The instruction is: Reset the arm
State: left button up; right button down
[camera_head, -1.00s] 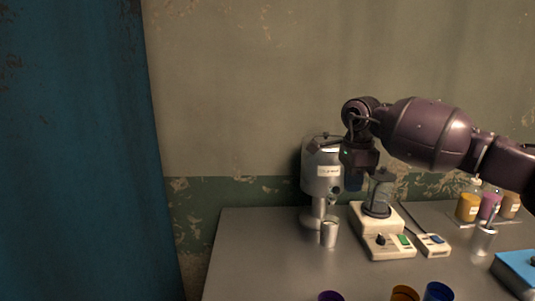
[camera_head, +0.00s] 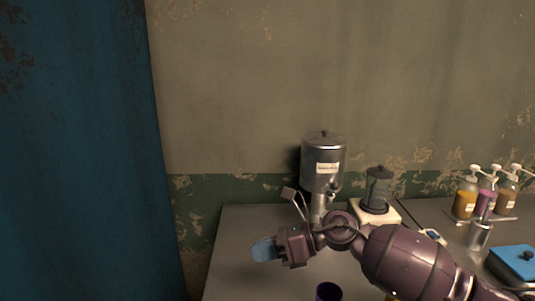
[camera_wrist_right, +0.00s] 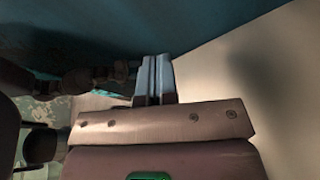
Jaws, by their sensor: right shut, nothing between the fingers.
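My right arm comes in from the lower right in the head view and reaches left, low across the front of the table. My right gripper (camera_head: 264,249) points left near the table's left side, with its blue fingers together and nothing held. Its closed fingers also show in the right wrist view (camera_wrist_right: 154,78). My left gripper is not in the head view.
On the grey table (camera_head: 235,225) stand a metal dispenser (camera_head: 323,160), a blender-like machine (camera_head: 378,190), several pump bottles (camera_head: 466,203), a metal cup (camera_head: 479,235), a blue box (camera_head: 514,262) and a purple cup (camera_head: 328,292). A blue curtain (camera_head: 75,150) hangs at left.

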jog(key=s+d+f+m+t+h, duration=0.1)
jog(key=d+m+t+h, duration=0.2)
jog(key=m+t, duration=0.3)
jog(key=s+d+f+m+t+h, duration=0.1)
jog(key=d+m+t, duration=0.5)
jog(key=m, duration=0.9)
jog(key=s+d+f+m+t+h, duration=0.2)
jog(key=d+m+t+h, duration=0.2)
jog(key=m, duration=0.7)
jog(key=shift+d+f+t+h, duration=0.1)
jog(key=shift+d+t+h, duration=0.15)
jog(key=shift+t, duration=0.85)
jog(key=s+d+f+m+g+h, duration=0.85)
jog(key=s+d+f+m, duration=0.45)
jog(key=s, duration=0.3)
jog(key=s+d+f+m+g+y, duration=0.1)
jog(key=s+f+m+g, duration=0.15)
jog(key=s, duration=0.55)
jog(key=s+d+f+m+g+y, duration=0.1)
jog(key=s+m+g, duration=0.1)
jog(key=s+g, duration=0.35)
jog(key=w+f+n+t, duration=0.1)
jog(key=w+f+t, duration=0.5)
jog(key=f+t, duration=0.3)
jog(key=shift+f, duration=0.5)
